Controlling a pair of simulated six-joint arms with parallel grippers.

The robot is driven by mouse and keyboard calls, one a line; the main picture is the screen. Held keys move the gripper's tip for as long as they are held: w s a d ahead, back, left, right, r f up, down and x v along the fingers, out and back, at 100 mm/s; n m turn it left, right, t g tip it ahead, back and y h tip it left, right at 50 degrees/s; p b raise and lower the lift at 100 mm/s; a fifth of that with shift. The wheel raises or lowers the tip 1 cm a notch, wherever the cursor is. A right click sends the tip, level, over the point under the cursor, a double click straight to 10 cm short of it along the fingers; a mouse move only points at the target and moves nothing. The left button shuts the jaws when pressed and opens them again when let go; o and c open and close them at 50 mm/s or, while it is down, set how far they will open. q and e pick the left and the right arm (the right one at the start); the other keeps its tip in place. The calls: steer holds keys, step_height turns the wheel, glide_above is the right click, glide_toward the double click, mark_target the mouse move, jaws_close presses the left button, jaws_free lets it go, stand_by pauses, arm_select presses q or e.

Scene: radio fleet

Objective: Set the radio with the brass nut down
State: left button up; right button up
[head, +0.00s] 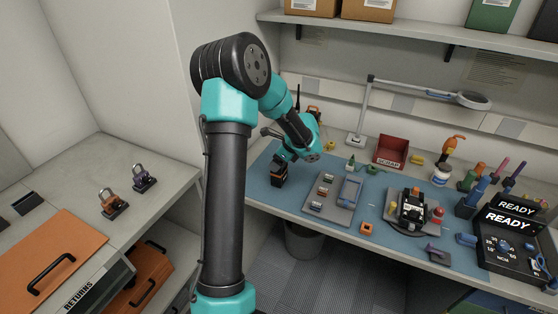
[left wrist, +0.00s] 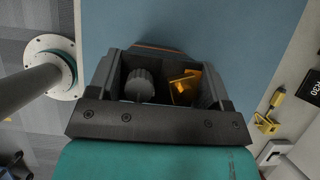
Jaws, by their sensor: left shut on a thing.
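In the head view my left gripper (head: 283,160) points down over the left end of the blue mat (head: 262,190). It is shut on a small black and orange radio (head: 279,177). The radio is upright, at or just above the mat; I cannot tell whether it touches. In the left wrist view the radio's dark top (left wrist: 160,64) lies between the jaws (left wrist: 160,90). A ribbed grey knob (left wrist: 139,85) and a yellow brass-coloured part (left wrist: 184,86), likely the nut, show on it. My right gripper is not in view.
A grey tray (head: 338,217) with small parts lies right of the radio. Beyond are a red SCRAP bin (head: 391,151), a lamp (head: 357,137), a black fixture (head: 411,206) and a READY unit (head: 509,240). The mat's left front part is bare.

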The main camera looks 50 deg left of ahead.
arm_select(q)
steer(key=shift+f, duration=0.1)
steer(key=o, duration=1.6)
steer(key=shift+c, duration=0.2)
steer(key=v, duration=1.2)
